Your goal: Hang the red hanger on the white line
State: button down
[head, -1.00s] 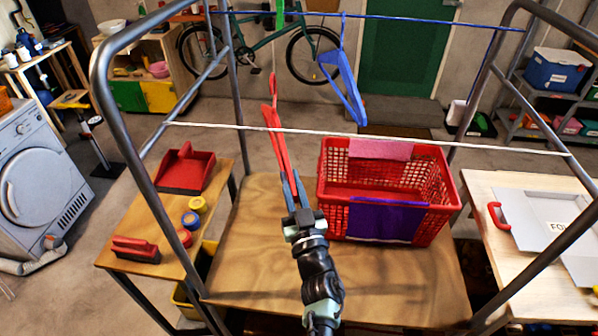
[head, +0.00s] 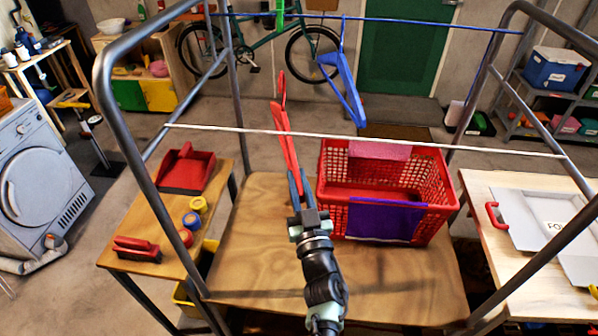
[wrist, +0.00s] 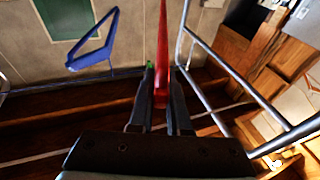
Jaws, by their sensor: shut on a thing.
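My gripper (head: 297,190) is shut on the red hanger (head: 284,133), which stands up from the jaws with its hook at the top. The wrist view shows the red hanger (wrist: 162,65) edge-on between the fingers (wrist: 160,115). The white line (head: 400,142) runs across the frame in front of the blue line. In the head view the hanger crosses the white line, with its hook above it; I cannot tell whether they touch. In the wrist view a pale line (wrist: 40,161) passes low behind the gripper.
A blue hanger (head: 345,80) hangs on the blue line (head: 400,20) behind. A red basket (head: 330,200) with a pink and a purple cloth stands on the table to the right of the gripper. Grey frame posts (head: 130,140) stand at both sides. The table's left part is clear.

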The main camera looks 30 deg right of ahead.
jog(key=s+a+f+b, duration=0.4)
jog(key=s+a+b, duration=0.3)
jog(key=s+b, duration=0.2)
jog(key=shift+s+a, duration=0.3)
jog(key=shift+s, duration=0.8)
dwell(0.3)
dwell(0.4)
jog(key=c, duration=0.8)
grip_release()
jog(key=shift+b+v, duration=2)
jog(key=shift+v, duration=4.5)
